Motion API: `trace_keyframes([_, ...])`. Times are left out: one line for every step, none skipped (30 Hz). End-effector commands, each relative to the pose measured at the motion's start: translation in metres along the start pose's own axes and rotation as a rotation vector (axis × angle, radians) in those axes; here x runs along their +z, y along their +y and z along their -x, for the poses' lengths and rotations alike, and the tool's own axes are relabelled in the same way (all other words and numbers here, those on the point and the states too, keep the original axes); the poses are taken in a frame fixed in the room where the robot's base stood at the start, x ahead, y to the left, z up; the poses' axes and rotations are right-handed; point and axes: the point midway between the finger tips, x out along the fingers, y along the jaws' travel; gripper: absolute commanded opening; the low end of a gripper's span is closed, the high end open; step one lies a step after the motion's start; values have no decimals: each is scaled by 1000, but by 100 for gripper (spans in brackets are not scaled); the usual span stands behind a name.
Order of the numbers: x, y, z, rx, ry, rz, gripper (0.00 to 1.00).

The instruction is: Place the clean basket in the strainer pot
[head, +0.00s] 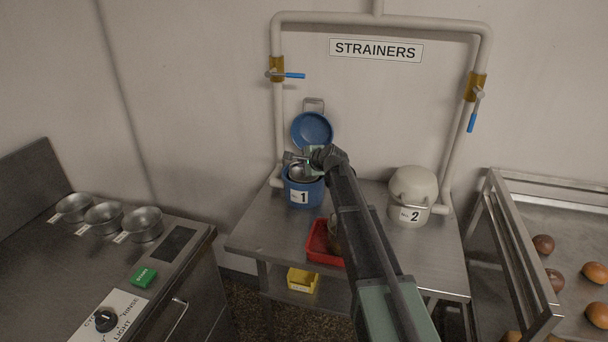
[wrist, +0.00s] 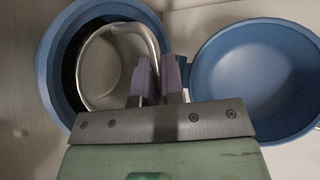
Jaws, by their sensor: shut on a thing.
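The blue strainer pot labelled No. 1 (head: 304,193) stands on the metal table, its round blue lid (head: 312,130) raised open behind it. A shiny metal basket (head: 304,174) is at the pot's mouth. In the wrist view the basket (wrist: 104,78) lies within the ring of the blue pot (wrist: 54,60), and the open lid (wrist: 255,75) is to the right. My gripper (wrist: 158,76) has its purple fingers shut on the basket's rim or handle; I cannot tell which. In the head view my gripper (head: 306,159) is just above the pot. The basket's bottom is hidden.
A cream pot labelled No. 2 (head: 410,200) stands closed at the right. A red tray (head: 318,244), partly behind my arm, holds something brown. A yellow bin (head: 302,281) is below. Pipes with blue-handled valves (head: 294,75) frame the table. Metal cups (head: 143,223) sit on the left counter.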

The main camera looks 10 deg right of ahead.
Motion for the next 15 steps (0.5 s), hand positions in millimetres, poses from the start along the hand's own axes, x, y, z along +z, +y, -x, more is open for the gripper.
trace_keyframes([-1,4,-2,0,0,0,0])
trace_keyframes([0,2,-1,0,0,0,0])
trace_keyframes([0,1,0,0,0,0,0])
trace_keyframes([0,0,0,0,0,0,0])
trace_keyframes([0,0,0,0,0,0,0])
trace_keyframes([0,0,0,0,0,0,0])
trace_keyframes([0,1,-1,0,0,0,0])
trace_keyframes([-1,2,-1,0,0,0,0])
trace_keyframes([-1,4,-2,0,0,0,0])
trace_keyframes([-1,5,-3,0,0,0,0])
trace_keyframes([-1,3,-2,0,0,0,13])
trace_keyframes([-1,3,-2,0,0,0,19])
trace_keyframes([-1,3,-2,0,0,0,24])
trace_keyframes([-1,3,-2,0,0,0,29])
trace_keyframes([-1,3,-2,0,0,0,34])
